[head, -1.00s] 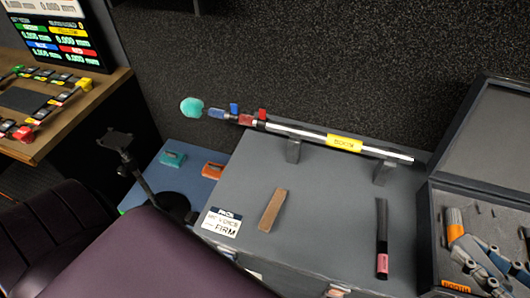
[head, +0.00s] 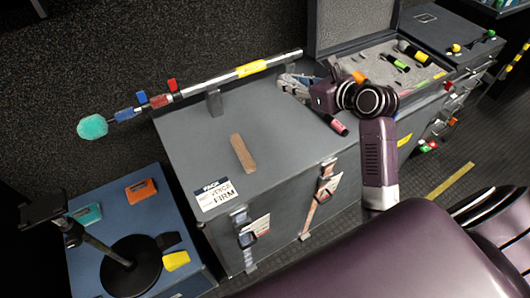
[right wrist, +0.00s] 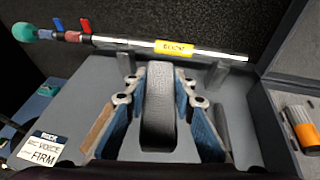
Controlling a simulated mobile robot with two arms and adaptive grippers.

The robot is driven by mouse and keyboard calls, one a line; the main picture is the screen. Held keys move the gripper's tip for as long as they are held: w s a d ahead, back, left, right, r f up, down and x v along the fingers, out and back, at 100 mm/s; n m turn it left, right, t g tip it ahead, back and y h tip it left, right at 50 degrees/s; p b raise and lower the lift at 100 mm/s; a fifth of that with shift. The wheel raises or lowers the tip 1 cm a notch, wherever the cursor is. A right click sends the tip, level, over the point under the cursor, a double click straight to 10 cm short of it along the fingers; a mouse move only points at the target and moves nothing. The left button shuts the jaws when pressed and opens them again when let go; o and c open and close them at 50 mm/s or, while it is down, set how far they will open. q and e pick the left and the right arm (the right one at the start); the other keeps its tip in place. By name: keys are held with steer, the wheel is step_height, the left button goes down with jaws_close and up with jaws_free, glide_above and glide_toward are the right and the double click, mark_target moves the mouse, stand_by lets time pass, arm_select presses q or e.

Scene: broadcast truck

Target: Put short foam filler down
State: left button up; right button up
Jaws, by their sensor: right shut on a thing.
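My right gripper (head: 291,87) is above the right part of the grey case top (head: 195,135) in the head view. In the right wrist view its fingers (right wrist: 158,90) are shut on a dark grey foam block, the short foam filler (right wrist: 159,115). The block stands lengthwise between the two blue-padded fingers, over the case top. Whether its far end touches the top, I cannot tell. In the head view the gripper and arm largely hide the block. My left gripper is not in view.
A boom pole (head: 240,72) rests on stands along the back. A brown strip (head: 243,153) and a white sign (head: 215,193) lie on the case top. A dark stick with a pink end (head: 337,125) lies near the gripper. An open foam-lined case (head: 350,38) stands to the right.

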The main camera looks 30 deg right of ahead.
steer(key=w+d+f+m+h, duration=0.2)
steer(key=w+d+f, duration=0.1)
steer(key=d, duration=0.1)
steer(key=b, duration=0.3)
glide_above(292, 131)
step_height(292, 131, down, 14)
steer(key=shift+a+f, duration=0.1)
step_height(292, 131, down, 5)
steer(key=shift+r+b, duration=0.2)
steer(key=shift+b, duration=0.3)
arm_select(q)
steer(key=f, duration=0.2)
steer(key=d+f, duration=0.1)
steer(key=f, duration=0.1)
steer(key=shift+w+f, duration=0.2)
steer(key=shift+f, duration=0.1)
arm_select(e)
steer(key=o, duration=0.7)
steer(key=shift+f, duration=0.1)
